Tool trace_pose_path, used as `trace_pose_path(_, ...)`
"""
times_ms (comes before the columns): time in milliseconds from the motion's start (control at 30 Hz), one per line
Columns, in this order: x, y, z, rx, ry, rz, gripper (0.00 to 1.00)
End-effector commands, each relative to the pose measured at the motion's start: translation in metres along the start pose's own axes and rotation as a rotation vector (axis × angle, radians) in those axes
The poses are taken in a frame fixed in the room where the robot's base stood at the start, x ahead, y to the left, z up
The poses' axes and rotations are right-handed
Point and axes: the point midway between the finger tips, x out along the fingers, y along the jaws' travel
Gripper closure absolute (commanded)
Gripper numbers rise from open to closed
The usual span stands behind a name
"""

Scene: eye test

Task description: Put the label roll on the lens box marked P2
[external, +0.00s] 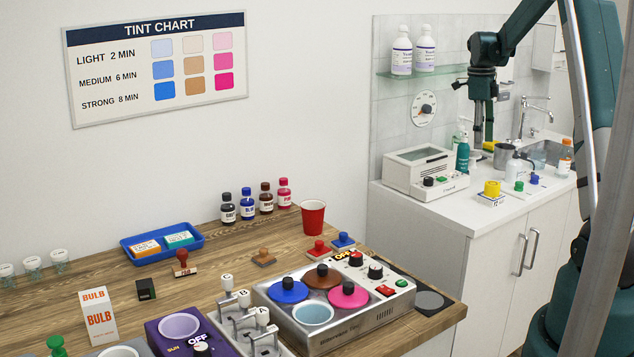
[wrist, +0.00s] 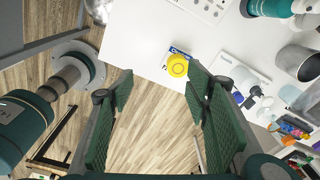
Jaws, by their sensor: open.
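A yellow roll (external: 491,187), which looks like the label roll, sits on a small white box (external: 490,200) near the front edge of the white counter. The box's marking is too small to read surely. In the wrist view the yellow roll (wrist: 177,66) is seen from above, with a blue-edged part of the box (wrist: 180,51) showing beside it. My gripper (external: 484,143) hangs pointing down over the counter, above and behind the roll. In the wrist view my gripper (wrist: 160,82) is open with nothing between its fingers; the roll appears beyond the tips, nearer the right finger.
A tinting machine (external: 427,172) and a teal pump bottle (external: 462,153) stand left of the roll. Small green (external: 519,186) and blue (external: 534,178) pieces, a grey mug (external: 503,156) and an orange-capped bottle (external: 565,158) stand right. Bare counter lies in front of the machine.

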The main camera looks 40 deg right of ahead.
Motion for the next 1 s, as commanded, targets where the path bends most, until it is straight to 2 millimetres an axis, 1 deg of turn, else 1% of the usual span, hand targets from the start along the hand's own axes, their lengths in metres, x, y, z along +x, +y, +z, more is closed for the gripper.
trace_pose_path(33, -0.011, 0.013, 0.005, -0.046, -0.006, -0.009, 0.52)
trace_pose_path(100, -0.024, 0.027, 0.011, -0.113, -0.016, -0.024, 0.52)
trace_pose_path(400, -0.075, 0.095, 0.032, -0.404, -0.05, -0.091, 0.52)
trace_pose_path(700, -0.116, 0.165, 0.044, -0.693, -0.074, -0.164, 0.52)
trace_pose_path(1000, -0.147, 0.237, 0.048, -0.978, -0.088, -0.245, 0.52)
